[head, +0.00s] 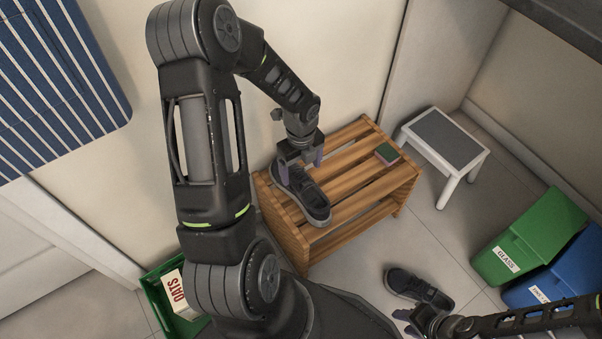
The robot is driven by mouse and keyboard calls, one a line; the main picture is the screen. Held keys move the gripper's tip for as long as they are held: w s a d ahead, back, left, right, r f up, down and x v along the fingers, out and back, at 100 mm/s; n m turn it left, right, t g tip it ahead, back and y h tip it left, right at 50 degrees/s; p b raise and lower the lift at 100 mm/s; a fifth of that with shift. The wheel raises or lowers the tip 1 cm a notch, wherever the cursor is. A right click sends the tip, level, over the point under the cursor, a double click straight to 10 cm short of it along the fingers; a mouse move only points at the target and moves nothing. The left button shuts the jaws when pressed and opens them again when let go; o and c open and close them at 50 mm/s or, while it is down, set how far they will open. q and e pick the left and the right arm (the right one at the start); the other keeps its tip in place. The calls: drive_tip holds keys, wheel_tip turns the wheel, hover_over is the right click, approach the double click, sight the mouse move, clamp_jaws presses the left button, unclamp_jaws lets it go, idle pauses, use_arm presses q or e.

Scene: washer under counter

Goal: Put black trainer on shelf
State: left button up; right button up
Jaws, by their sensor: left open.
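One black trainer (312,202) lies on the slatted top of the wooden shelf (358,180), near its left end, with its toe towards the front edge. My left gripper (301,167) is open at the heel end of this trainer, with a finger on either side. Whether the fingers touch it I cannot tell. A second black trainer (420,286) lies on the floor in front of the shelf. My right gripper (407,321) is low in the picture, just below that second trainer. Its fingers are small and partly hidden, so its opening is unclear.
A white step stool (447,146) stands to the right. Green (530,235) and blue (567,275) bins are at the far right. A green crate (157,291) with an oats box (176,292) is at lower left.

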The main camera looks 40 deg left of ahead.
use_arm(q)
wheel_tip(320, 180, up, 6)
drive_tip(key=shift+f+p, duration=0.2)
drive_tip(key=shift+p, duration=0.45)
drive_tip(key=s+d+f+n+h, duration=0.15)
drive_tip(key=d+f+n, duration=0.25)
drive_tip(key=d, duration=0.4)
drive_tip(key=d+f+n+h, duration=0.2)
drive_tip(key=d+f+n, duration=0.2)
drive_tip(key=d, duration=0.5)
drive_tip(key=s+d+f+n, duration=0.3)
drive_tip(key=s+d+n, duration=0.2)
drive_tip(key=d+n, duration=0.1)
drive_tip(key=s+d+f+n, duration=0.3)
drive_tip(key=s+d+n, duration=0.3)
drive_tip(key=n, duration=0.3)
drive_tip(key=shift+d+f+t+h, duration=0.25)
drive_tip(key=shift+t+h, duration=0.1)
drive_tip(key=shift+t, duration=0.05)
